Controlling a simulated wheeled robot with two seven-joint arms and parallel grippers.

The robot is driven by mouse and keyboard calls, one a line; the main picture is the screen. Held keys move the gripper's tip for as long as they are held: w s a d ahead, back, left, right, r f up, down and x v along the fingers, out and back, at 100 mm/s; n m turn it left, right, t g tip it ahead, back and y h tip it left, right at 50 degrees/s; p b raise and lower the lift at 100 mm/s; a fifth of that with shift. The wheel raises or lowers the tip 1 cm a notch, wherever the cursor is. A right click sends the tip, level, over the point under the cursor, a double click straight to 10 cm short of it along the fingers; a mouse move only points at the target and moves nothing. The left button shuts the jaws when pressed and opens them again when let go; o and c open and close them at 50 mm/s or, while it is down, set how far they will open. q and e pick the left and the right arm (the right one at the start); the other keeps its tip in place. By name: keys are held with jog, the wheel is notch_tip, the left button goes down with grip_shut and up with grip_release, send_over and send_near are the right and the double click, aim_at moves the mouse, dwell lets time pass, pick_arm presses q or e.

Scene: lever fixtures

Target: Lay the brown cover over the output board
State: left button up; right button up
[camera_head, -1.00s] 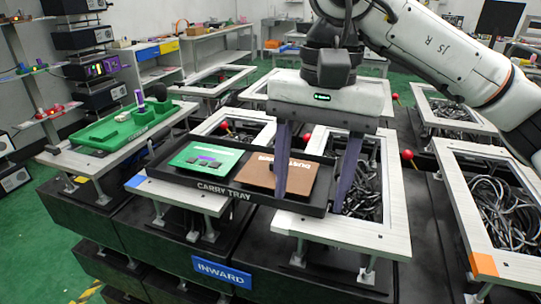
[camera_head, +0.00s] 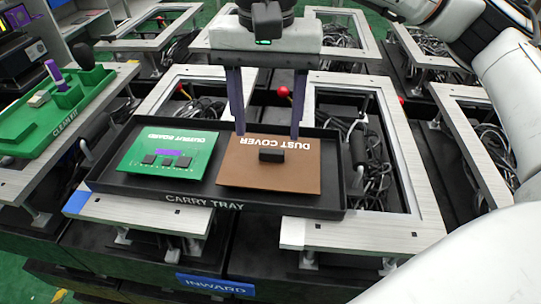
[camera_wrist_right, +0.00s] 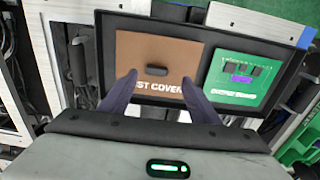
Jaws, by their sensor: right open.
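The brown dust cover (camera_head: 240,175) lies flat in the right part of the black carry tray (camera_head: 130,186), with a black handle block (camera_head: 271,155) on top. The green output board (camera_head: 135,160) lies uncovered in the left part of the tray, with black chips and a purple part. My right gripper (camera_head: 266,135) is open above the cover's far edge, fingers pointing down and empty. In the right wrist view, the fingers (camera_wrist_right: 158,88) show either side of the cover (camera_wrist_right: 140,50), with its handle between and beyond them. The board (camera_wrist_right: 232,92) shows to the right there. My left gripper is not in view.
The tray rests across pale metal frames (camera_head: 395,227) holding dark cables. A green clean kit tray (camera_head: 85,105) stands at the left. A red-knobbed lever (camera_head: 284,91) is behind the carry tray. My white arm fills the right side.

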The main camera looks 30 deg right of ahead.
aim_at(272, 151)
jog(key=f, duration=0.5)
jog(key=shift+s+d, duration=0.1)
jog(key=shift+d, duration=0.3)
jog(key=c, duration=1.2)
